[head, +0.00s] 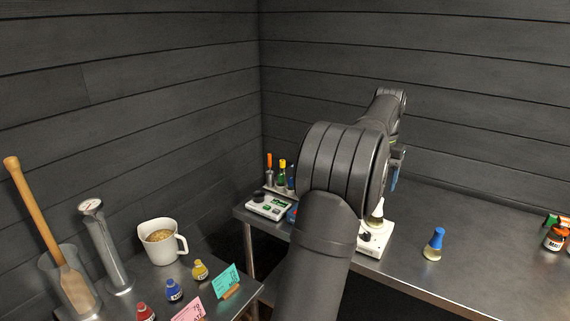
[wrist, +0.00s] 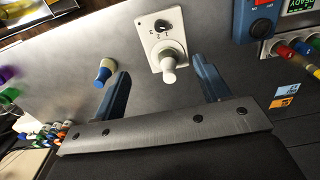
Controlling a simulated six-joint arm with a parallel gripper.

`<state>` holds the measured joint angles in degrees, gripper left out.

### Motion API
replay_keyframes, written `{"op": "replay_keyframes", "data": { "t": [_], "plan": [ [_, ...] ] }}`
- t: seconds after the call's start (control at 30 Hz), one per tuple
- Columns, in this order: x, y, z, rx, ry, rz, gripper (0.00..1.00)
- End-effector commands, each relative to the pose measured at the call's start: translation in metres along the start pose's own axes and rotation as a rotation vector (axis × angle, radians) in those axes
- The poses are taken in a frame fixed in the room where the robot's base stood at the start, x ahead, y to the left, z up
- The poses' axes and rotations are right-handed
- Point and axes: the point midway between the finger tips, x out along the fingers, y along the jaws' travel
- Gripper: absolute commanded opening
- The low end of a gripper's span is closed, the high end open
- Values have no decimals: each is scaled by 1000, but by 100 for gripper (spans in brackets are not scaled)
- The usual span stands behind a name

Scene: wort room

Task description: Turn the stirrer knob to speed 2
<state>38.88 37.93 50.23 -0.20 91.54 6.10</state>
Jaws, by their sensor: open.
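The stirrer (head: 374,247) is a white unit near the front edge of the steel bench. In the wrist view its white plate (wrist: 157,53) carries a dark round knob (wrist: 162,26) with small marks beside it; I cannot tell which mark the knob points to. The knob also shows in the head view (head: 365,236). A pale flask (wrist: 170,66) stands on the stirrer plate. My gripper (wrist: 161,68) is open, its two blue fingers wide apart and empty. It is above the bench, apart from the knob. In the head view only part of a blue finger (head: 396,172) shows behind my arm.
A blue-capped flask (head: 434,246) stands right of the stirrer. A balance (head: 268,208) and a rack of coloured-handled tools (head: 281,190) are to its left. A mug (head: 160,242) and small bottles occupy the left table.

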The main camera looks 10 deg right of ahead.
Motion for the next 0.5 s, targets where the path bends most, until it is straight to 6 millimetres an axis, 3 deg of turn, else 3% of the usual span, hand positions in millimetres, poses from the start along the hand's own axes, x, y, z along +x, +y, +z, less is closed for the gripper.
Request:
{"op": "replay_keyframes", "data": {
  "t": [0.03,0.1,0.5],
  "plan": [
    [0,0,0,0,0,0,59],
    [1,0,0,-10,0,0,45],
    [18,1,-1,-380,-5,-4,45]
  ]
}}
